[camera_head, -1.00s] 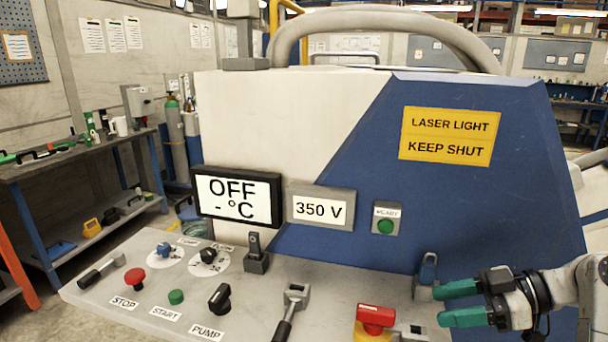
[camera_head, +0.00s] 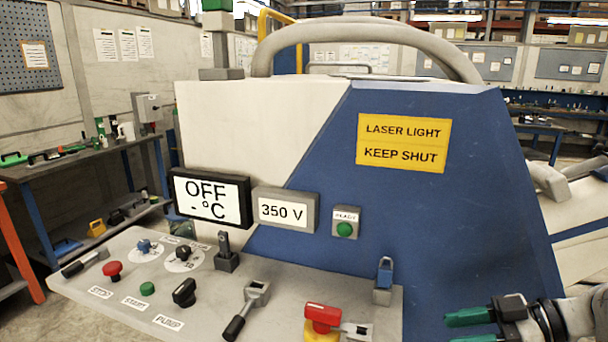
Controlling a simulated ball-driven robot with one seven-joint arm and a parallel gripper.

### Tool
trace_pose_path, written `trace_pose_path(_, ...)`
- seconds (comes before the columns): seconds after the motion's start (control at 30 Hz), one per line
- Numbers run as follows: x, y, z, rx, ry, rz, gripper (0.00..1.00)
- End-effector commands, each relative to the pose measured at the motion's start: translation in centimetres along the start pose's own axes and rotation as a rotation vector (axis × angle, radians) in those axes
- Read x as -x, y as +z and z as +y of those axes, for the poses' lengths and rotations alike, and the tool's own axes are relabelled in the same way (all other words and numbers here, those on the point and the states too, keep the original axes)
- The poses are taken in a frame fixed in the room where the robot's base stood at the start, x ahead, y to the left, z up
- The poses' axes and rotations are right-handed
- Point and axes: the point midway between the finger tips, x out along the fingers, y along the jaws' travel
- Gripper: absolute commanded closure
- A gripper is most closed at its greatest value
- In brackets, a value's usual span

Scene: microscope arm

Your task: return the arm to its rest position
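My gripper (camera_head: 474,329) is at the lower right of the head view, just right of the control panel. Its two green fingers point left and are spread apart, with nothing between them. The lower finger is partly cut off by the bottom edge of the picture. The arm behind it runs out of view at the right. The fingers touch nothing that I can see.
The control panel (camera_head: 215,313) carries a red emergency knob (camera_head: 322,318), a lever (camera_head: 246,309), a blue padlock-like part (camera_head: 384,273) and several knobs. The blue and white machine (camera_head: 430,210) stands behind. A workbench (camera_head: 88,160) is at the left. Floor shows at the lower left.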

Motion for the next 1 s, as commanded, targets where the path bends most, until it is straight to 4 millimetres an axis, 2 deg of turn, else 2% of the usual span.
trace_pose_path(0.27, -2.7, 4.1, -1.6, -0.153, 0.039, -0.077, 0.51)
trace_pose_path(0.47, -5.2, 8.7, -4.0, -0.324, 0.094, -0.177, 0.51)
trace_pose_path(0.57, -6.6, 11.8, -6.0, -0.436, 0.138, -0.249, 0.51)
trace_pose_path(0.67, -7.8, 15.8, -9.2, -0.575, 0.204, -0.349, 0.51)
trace_pose_path(0.77, -8.1, 19.6, -13.0, -0.712, 0.295, -0.463, 0.51)
trace_pose_path(0.9, -7.0, 24.1, -18.6, -0.867, 0.446, -0.62, 0.51)
trace_pose_path(1.0, -5.3, 26.3, -22.3, -0.946, 0.562, -0.722, 0.51)
